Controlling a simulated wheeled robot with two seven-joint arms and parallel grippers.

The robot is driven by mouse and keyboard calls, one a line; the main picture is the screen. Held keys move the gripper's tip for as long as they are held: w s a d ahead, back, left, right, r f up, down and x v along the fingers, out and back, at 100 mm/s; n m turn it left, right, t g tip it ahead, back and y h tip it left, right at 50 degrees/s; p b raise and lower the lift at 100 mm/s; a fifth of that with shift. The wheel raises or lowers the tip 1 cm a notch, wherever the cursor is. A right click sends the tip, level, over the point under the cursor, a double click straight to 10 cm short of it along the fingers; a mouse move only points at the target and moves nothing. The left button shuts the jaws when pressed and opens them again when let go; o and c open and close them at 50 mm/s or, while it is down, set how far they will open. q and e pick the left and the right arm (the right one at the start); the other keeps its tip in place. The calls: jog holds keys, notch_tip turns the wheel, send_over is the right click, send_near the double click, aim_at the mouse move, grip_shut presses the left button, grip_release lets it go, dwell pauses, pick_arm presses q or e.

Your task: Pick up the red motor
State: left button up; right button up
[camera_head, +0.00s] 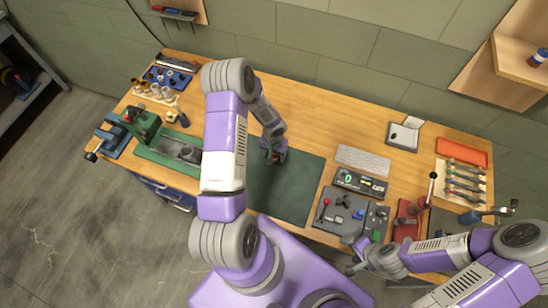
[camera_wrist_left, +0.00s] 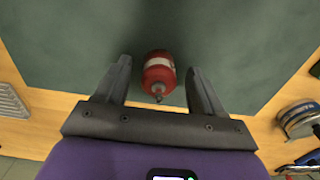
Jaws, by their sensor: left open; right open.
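The red motor (camera_wrist_left: 158,66) is a small red cylinder with a pale band and a grey shaft end. In the left wrist view it is over the dark green mat (camera_wrist_left: 240,40), with its shaft end toward my palm. My left gripper (camera_wrist_left: 157,72) is open, with one finger on each side of the motor and a visible gap at both sides. In the head view my left gripper (camera_head: 271,157) is low over the mat (camera_head: 290,190) and mostly hides the motor. My right gripper (camera_head: 354,264) is open and empty at the table's front edge, right of the mat.
A green machine (camera_head: 145,125) with a vise stands left of the mat. A keyboard (camera_head: 364,160), a control box (camera_head: 360,183) and a grey panel (camera_head: 340,210) lie to its right. A tool tray (camera_head: 463,180) is farther right. The wooden table (camera_head: 320,115) behind the mat is clear.

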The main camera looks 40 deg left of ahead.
pick_arm(q)
jog(key=shift+f, duration=0.6)
jog(key=shift+r, duration=0.1)
grip_shut()
